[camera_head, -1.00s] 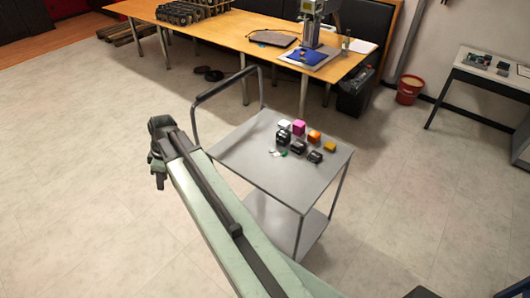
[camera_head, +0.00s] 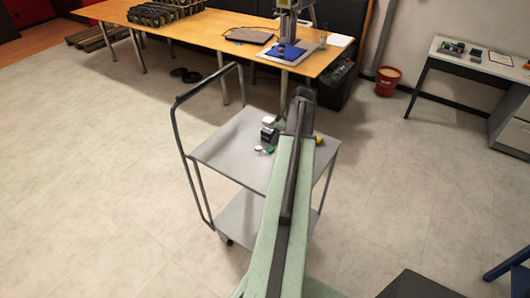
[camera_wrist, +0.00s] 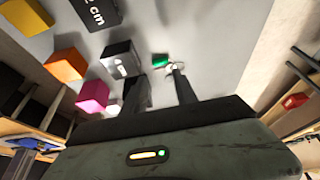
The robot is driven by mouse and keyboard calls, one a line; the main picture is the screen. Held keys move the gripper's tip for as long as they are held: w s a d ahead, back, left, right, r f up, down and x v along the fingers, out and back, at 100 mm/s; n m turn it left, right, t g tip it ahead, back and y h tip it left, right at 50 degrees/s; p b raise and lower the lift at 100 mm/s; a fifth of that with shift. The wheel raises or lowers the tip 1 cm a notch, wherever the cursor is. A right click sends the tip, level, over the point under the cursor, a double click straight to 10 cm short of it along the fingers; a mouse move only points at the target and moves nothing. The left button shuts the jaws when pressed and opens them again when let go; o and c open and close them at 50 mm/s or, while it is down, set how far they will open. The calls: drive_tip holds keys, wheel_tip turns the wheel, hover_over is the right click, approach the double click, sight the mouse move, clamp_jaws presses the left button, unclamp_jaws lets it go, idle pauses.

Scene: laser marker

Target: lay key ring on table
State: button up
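A key ring with a green tag (camera_wrist: 161,60) lies on the grey cart top. In the head view the small green piece (camera_head: 270,150) shows beside my arm. My gripper (camera_wrist: 160,86) is open and empty in the wrist view, its two dark fingers apart. The key ring is just beyond the fingertips, nearer the right finger, and I cannot tell if they touch. In the head view my arm hides the gripper. The long wooden table (camera_head: 205,33) stands behind the cart.
The cart (camera_head: 225,150) also carries a black cube (camera_wrist: 121,60), a pink cube (camera_wrist: 92,96), an orange cube (camera_wrist: 65,65) and a yellow block (camera_wrist: 25,18). A laptop (camera_head: 249,36) and a machine with a blue mat (camera_head: 287,52) stand on the table. A red bucket (camera_head: 387,80) stands right.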

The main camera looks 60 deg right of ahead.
sight(271, 150)
drive_tip(key=shift+b+x, duration=0.3)
drive_tip(key=shift+x, duration=0.55)
drive_tip(key=b+x, duration=0.5)
drive_tip(key=shift+s+f, duration=0.3)
drive_tip(key=shift+a+r, duration=0.1)
drive_tip(key=shift+r, duration=0.1)
clamp_jaws()
